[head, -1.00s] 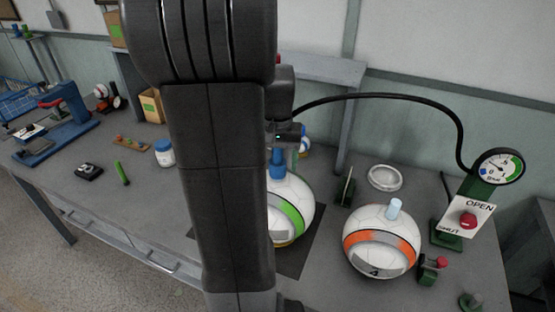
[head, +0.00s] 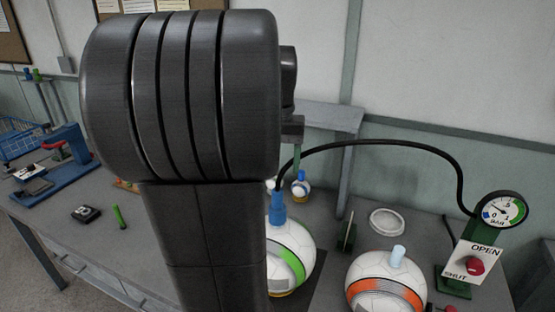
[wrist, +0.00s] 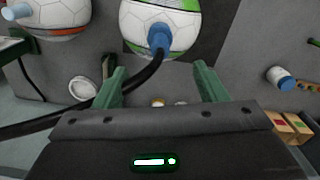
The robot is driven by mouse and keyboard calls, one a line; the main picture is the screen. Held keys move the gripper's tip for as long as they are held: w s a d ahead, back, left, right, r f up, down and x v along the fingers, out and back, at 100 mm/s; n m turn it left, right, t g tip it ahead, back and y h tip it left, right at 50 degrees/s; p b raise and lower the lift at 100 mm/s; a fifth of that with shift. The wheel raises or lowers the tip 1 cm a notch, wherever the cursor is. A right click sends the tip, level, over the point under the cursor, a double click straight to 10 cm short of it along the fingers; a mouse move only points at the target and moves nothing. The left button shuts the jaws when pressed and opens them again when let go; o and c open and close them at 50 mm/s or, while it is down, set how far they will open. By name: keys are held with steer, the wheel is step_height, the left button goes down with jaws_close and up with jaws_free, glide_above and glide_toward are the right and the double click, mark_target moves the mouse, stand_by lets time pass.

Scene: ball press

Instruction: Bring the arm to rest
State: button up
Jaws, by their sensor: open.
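My gripper (wrist: 158,74) is open and empty, with its two green fingers wide apart in the wrist view. In the head view my arm hides most of it. A white ball with a green band (head: 289,262) sits on a dark mat, partly hidden by my arm. A blue fitting (head: 277,206) stands on its top, and the black hose (head: 391,142) leads to it. In the wrist view the blue fitting (wrist: 160,37) is beyond the fingers, apart from them, and the hose passes near the left finger.
A white ball with an orange band (head: 385,285), a gauge (head: 502,209) and an OPEN/SHUT panel with a red knob (head: 476,266) stand at the right. A white ring (head: 388,222) lies behind. A blue press (head: 60,160) is at the far left. The wall is behind the table.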

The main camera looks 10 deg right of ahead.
steer(key=shift+r, duration=0.2)
step_height(320, 180, down, 14)
steer(key=shift+r+p, duration=0.1)
steer(key=shift+p, duration=0.25)
steer(key=shift+r, duration=0.3)
stand_by(0.5)
